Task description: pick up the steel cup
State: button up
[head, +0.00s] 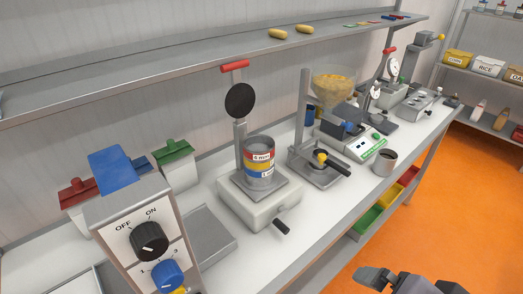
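A small grey steel cup (381,168) stands upright near the front edge of the white bench, right of centre in the head view. Its inside looks dark and I cannot tell what it holds. My gripper (366,279) shows at the bottom of the view, dark grey and partly cut off by the frame. It is over the orange floor in front of the bench, well apart from the cup. The finger gap is not clear.
A press (262,205) holding a striped can (259,160) stands left of the cup. A hopper machine (318,170) and a green-edged scale (352,140) stand nearer to it. Coloured bins (368,219) sit under the bench. The orange floor (470,210) is clear.

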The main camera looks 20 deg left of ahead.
aim_at(385, 161)
jog(key=i+l+z, duration=0.1)
jog(key=i+z, duration=0.3)
jog(key=i, duration=0.15)
jog(key=i+j+z, duration=0.1)
jog(key=i+z, duration=0.25)
jog(key=i, duration=0.15)
